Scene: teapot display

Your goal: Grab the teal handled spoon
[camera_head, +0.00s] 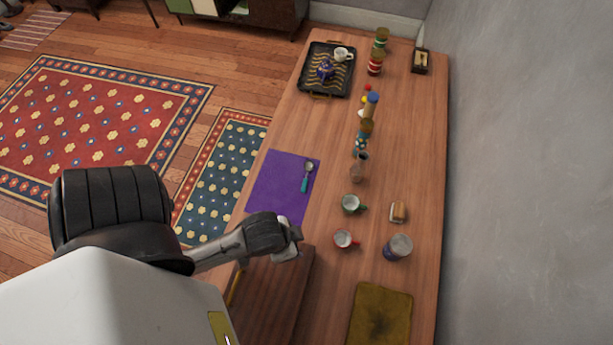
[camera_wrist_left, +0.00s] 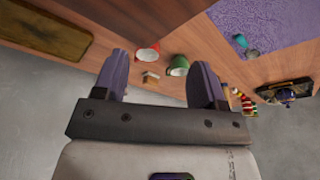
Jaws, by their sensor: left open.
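The teal handled spoon (camera_head: 305,179) lies on a purple mat (camera_head: 276,186), near its right edge. Its grey bowl points to the back and its teal handle to the front. In the left wrist view part of the spoon (camera_wrist_left: 240,42) shows at the upper right, on the mat (camera_wrist_left: 268,22). My left gripper (camera_head: 291,246) is in front of the mat, short of the spoon, above a brown wooden surface. In the left wrist view the left gripper (camera_wrist_left: 160,70) has its two fingers wide apart with nothing between them held. My right gripper does not show.
A green mug (camera_head: 351,204), a red mug (camera_head: 343,240) and a blue-grey can (camera_head: 398,247) stand to the gripper's right. A brown wooden box (camera_head: 285,290) sits below the gripper. A tray with a teapot (camera_head: 326,70) is at the back. Several shakers stand behind the spoon.

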